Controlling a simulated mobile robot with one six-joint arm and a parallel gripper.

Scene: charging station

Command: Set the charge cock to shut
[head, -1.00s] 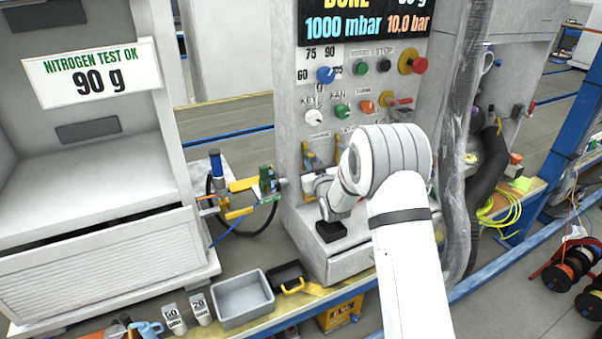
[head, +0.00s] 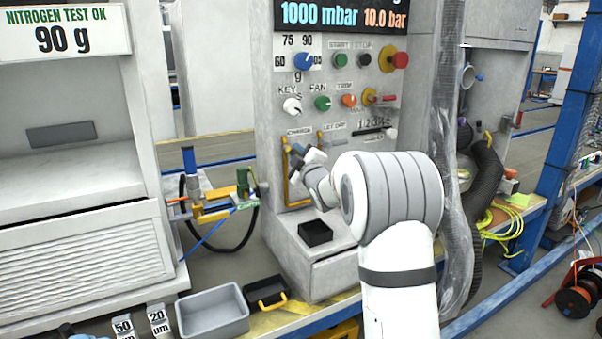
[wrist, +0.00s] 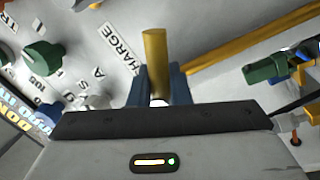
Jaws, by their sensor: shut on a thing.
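The charge cock's yellow lever (wrist: 154,50) stands between my gripper's blue fingers in the wrist view, beside the CHARGE label (wrist: 120,48). My gripper (wrist: 158,88) is shut on the lever, whose end sticks out past the fingertips. The lever lies at a slant to the yellow pipe (wrist: 235,45). In the head view my gripper (head: 294,152) is at the panel just below the CHARGE label (head: 299,131). There the lever is mostly hidden by my gripper and wrist.
A LET OFF cock (head: 321,140) sits close to the right. Knobs, including a white key knob (head: 292,106), are above. A black tray (head: 315,233) is on the ledge below. A hose fitting with yellow clamps (head: 212,211) stands to the left.

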